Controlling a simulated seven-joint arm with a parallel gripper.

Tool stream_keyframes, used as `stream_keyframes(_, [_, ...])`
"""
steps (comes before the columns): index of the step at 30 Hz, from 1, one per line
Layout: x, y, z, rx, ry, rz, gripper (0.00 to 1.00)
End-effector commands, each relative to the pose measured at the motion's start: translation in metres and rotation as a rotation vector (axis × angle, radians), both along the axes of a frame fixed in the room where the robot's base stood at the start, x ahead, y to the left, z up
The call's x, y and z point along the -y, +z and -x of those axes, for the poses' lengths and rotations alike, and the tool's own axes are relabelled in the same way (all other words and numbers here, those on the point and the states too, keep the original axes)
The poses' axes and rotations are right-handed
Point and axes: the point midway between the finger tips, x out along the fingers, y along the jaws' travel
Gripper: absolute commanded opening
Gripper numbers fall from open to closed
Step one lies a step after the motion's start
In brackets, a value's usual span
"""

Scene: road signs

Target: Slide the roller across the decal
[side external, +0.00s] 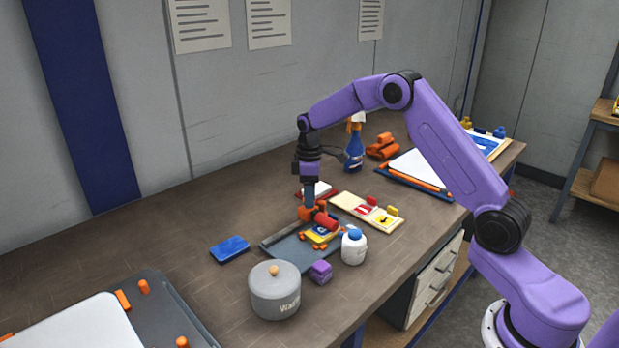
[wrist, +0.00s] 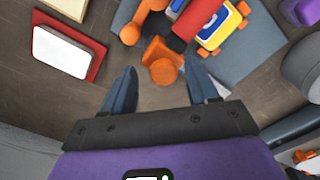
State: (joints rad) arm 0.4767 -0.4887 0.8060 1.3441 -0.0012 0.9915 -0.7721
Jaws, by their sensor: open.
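The roller has a red cylinder (wrist: 196,18) and an orange handle (wrist: 163,60). In the side view its red cylinder (side external: 325,220) lies at the decal. The decal (wrist: 224,27), yellow and blue with a white patch, sits on a grey plate (wrist: 258,40) among small orange pieces. In the side view the decal (side external: 319,235) is partly covered by the roller. My gripper (wrist: 163,72) is open, with the orange handle between and just ahead of its fingertips. In the side view my gripper (side external: 309,207) points down at the handle; contact cannot be told.
A red-and-white block (wrist: 62,50) lies left of the gripper in the wrist view. A white bottle (side external: 354,247), purple block (side external: 320,271) and grey pot (side external: 275,290) stand near the plate. A blue sponge (side external: 230,249) lies left; a sign board (side external: 345,203) lies behind right.

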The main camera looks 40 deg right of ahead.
Motion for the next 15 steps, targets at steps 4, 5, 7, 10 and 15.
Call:
stream_keyframes(4, [0.0,0.017,-0.001,0.004,0.0,0.0,0.59])
stream_keyframes(5, [0.0,0.022,-0.001,0.006,0.0,0.0,0.59])
stream_keyframes(7, [-0.001,0.036,-0.001,0.007,0.0,0.0,0.59])
stream_keyframes(10, [0.0,0.057,-0.001,0.007,-0.001,0.0,0.59])
stream_keyframes(15, [0.0,0.093,-0.001,0.007,0.0,0.0,0.59])
